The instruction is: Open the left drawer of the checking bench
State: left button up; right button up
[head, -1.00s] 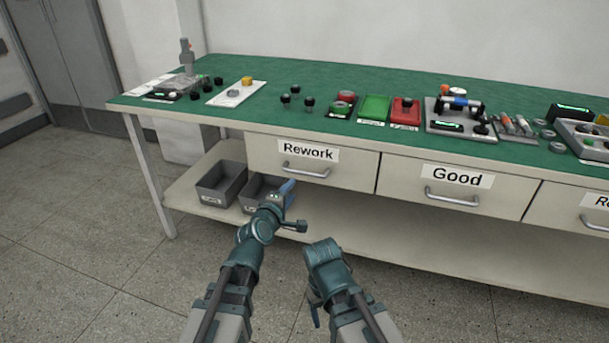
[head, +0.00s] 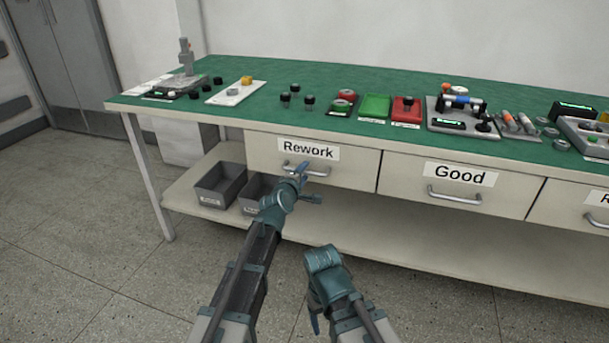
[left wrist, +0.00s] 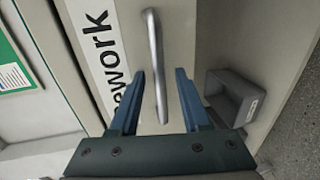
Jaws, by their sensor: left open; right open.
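The left drawer, labelled "Rework" (head: 265,155), is shut in the front of the checking bench (head: 230,122). Its metal bar handle (head: 290,172) is partly hidden by my left gripper (head: 305,172) in the head view. In the left wrist view the handle (left wrist: 154,55) runs lengthwise, its near end between the two open blue fingers of my left gripper (left wrist: 160,95). I cannot tell whether the fingers touch it. My right gripper (head: 315,322) is low in front of the bench, apart from it, its fingers mostly hidden.
The "Good" drawer (head: 505,200) is to the right, also shut. Grey bins (head: 219,183) stand on the lower shelf (head: 400,242) below the drawers. The green top holds red and green trays (head: 375,105) and several small parts. The floor at the left is clear.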

pick_arm(q)
jog(key=shift+w+d+f, duration=0.1)
jog(key=shift+w+d, duration=0.05)
jog(key=shift+w, duration=0.25)
grip_shut()
dwell(1.3)
